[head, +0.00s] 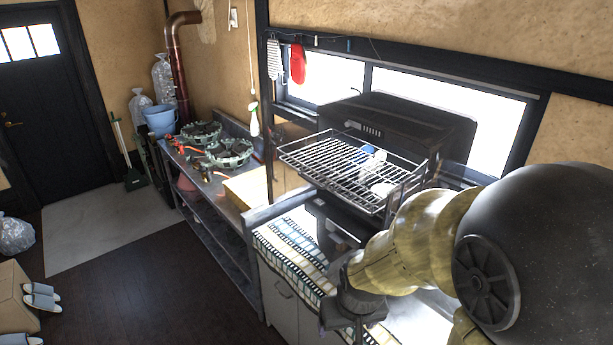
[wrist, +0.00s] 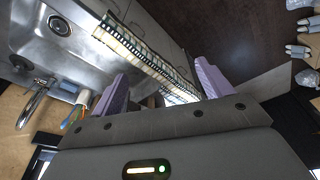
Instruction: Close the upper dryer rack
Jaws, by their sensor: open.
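The upper dryer rack (head: 325,168) is a wire rack that stands pulled out in front of the black dryer (head: 400,125) in the head view. A few pale dishes (head: 373,160) sit toward its right part. My gripper (head: 352,330) is low in the head view, below the rack and apart from it. My forearm partly hides the area under the rack's right side. In the wrist view my gripper (wrist: 160,85) shows two purple fingers spread apart with nothing held between them. The rack does not show in the wrist view.
The wrist view shows a steel sink (wrist: 62,60) with a tap (wrist: 36,97). A stove bench with burners (head: 228,152) stands further left. The dark floor (head: 130,285) at left is mostly clear.

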